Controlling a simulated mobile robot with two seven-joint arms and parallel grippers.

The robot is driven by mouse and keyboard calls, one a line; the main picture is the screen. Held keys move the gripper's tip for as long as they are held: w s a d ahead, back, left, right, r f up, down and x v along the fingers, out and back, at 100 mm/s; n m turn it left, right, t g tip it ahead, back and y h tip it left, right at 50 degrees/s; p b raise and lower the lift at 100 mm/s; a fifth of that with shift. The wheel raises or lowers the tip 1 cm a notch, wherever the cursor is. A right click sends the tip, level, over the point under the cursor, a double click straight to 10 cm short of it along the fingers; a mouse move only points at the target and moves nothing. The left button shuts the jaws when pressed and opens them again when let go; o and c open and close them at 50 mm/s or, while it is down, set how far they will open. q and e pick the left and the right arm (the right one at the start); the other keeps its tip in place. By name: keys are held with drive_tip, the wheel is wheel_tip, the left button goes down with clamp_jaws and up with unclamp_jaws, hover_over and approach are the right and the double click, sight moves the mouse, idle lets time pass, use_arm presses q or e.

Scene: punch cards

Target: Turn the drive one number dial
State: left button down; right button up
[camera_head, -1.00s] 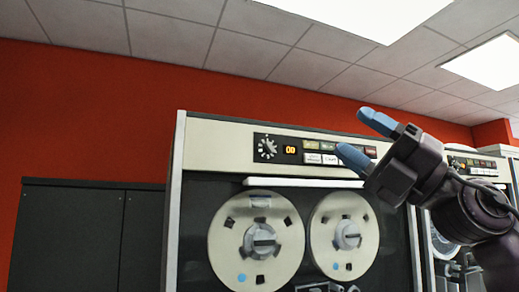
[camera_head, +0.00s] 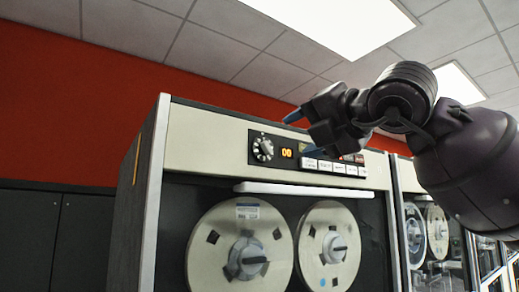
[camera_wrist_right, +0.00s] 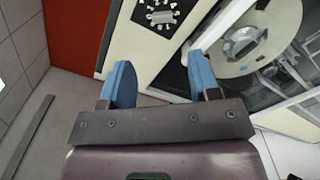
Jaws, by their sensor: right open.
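My left gripper is not in view.
Two tape reels (camera_head: 240,255) sit below a white bar (camera_head: 303,189) on the drive. White buttons (camera_head: 335,167) line the strip right of the display. Another tape drive (camera_head: 405,180) stands to the right. Dark cabinets (camera_head: 60,240) stand at the left by the red wall.

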sight(269, 148)
drive_tip(key=shift+m, duration=0.4)
drive_tip(key=p+x, duration=0.3)
drive_tip(key=x, duration=0.6)
drive_tip(key=shift+d, duration=0.15)
drive_tip(key=shift+w+a+p, duration=0.3)
drive_tip(key=shift+w+p, duration=0.1)
drive_tip(key=shift+w, duration=0.1)
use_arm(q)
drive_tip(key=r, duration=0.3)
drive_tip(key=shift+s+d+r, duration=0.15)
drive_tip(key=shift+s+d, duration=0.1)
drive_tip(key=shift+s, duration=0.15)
use_arm(e)
drive_tip(key=c, duration=0.9)
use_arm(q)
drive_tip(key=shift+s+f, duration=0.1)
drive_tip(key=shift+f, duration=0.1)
use_arm(e)
drive_tip(key=shift+f, duration=0.1)
